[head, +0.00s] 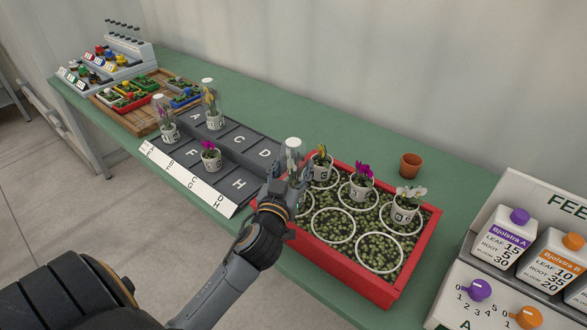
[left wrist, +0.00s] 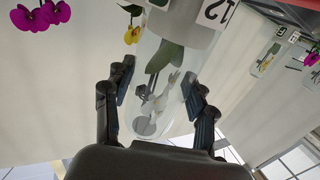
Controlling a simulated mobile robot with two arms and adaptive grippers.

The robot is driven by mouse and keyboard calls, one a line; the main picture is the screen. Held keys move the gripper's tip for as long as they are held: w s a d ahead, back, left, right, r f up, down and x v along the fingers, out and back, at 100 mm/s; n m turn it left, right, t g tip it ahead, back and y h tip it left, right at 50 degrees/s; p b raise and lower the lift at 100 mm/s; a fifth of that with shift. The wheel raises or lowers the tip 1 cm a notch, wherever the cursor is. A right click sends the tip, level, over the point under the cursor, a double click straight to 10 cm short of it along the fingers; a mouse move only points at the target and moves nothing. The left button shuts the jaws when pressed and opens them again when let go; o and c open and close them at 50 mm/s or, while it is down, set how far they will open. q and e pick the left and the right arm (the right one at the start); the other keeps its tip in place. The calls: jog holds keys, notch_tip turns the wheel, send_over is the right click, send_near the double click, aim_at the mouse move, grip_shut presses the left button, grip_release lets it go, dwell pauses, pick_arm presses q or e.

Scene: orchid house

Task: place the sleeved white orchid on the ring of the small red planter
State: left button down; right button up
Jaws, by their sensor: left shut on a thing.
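The sleeved white orchid (head: 293,152) is in my left gripper (head: 282,185), at the left end of the red planter (head: 392,292). In the left wrist view its clear sleeve (left wrist: 172,70) stands between the two fingers, with white blooms inside and a white numbered pot (left wrist: 215,12). The left gripper also shows there (left wrist: 160,105), shut on the sleeve. The head view does not show clearly whether the pot touches the planter. Several white rings (head: 333,225) lie on the planter's green fill; the front ones are empty. My right gripper is out of view.
Yellow (head: 320,168), magenta (head: 362,185) and unsleeved white (head: 407,205) orchids stand along the planter's back row. A lettered grey rack (head: 240,160) with several orchids is to the left. A wooden tray (head: 150,123) holds small coloured planters, one red. A terracotta pot (head: 410,165) stands behind.

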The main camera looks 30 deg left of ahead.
pick_arm(q)
jog(key=shift+f, duration=0.2)
jog(key=shift+c, duration=2.2)
grip_release()
jog(key=shift+r, duration=0.2)
jog(key=b+v, duration=0.3)
jog(key=v, duration=0.9)
